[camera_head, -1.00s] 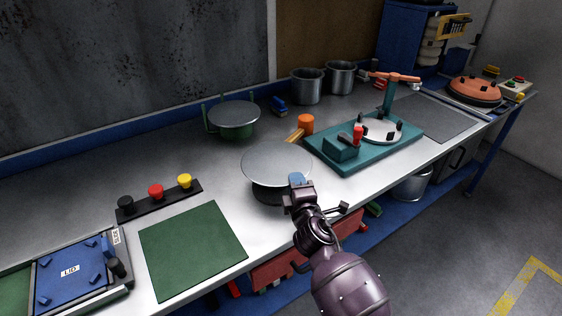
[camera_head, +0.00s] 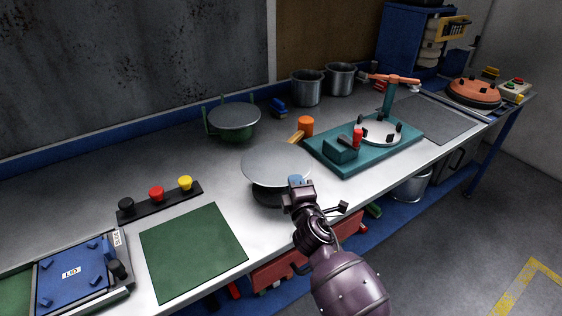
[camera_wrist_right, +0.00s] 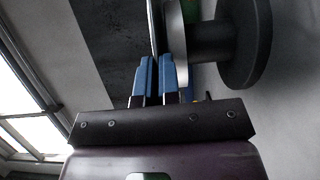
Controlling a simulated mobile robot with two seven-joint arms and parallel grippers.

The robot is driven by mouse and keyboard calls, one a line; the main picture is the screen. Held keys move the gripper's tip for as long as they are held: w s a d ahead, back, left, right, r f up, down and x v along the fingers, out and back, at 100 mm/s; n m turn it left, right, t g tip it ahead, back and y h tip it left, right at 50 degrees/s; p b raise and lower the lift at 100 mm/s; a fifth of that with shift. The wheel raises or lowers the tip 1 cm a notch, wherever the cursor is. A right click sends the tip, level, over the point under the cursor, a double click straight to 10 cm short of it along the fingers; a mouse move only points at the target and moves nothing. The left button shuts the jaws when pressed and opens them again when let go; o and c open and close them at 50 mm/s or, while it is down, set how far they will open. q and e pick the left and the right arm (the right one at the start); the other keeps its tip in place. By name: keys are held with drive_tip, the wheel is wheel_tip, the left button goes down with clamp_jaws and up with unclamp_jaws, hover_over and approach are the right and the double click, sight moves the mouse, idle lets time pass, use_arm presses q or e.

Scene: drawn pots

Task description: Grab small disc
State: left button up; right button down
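A thin, round grey disc (camera_head: 277,166) lies flat on top of a dark round stand (camera_head: 270,194) near the table's front edge. My right gripper (camera_head: 296,180) reaches it from the front, at the disc's near rim. In the right wrist view its two blue fingertips (camera_wrist_right: 156,75) are close together, one on each side of the thin disc edge (camera_wrist_right: 155,28). They look shut on that edge. The stand's thick top and wide base (camera_wrist_right: 250,45) are just right of the fingers there. My left gripper is not in view.
A green mat (camera_head: 193,252) and a blue lid panel (camera_head: 73,274) lie to the left. A row of knobs (camera_head: 157,200) is behind the mat. A green pot (camera_head: 232,121) stands behind the disc, and a teal fixture (camera_head: 330,165) stands to its right.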

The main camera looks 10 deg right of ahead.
drive_tip(key=shift+r+p, duration=1.3)
drive_tip(key=shift+r, duration=0.2)
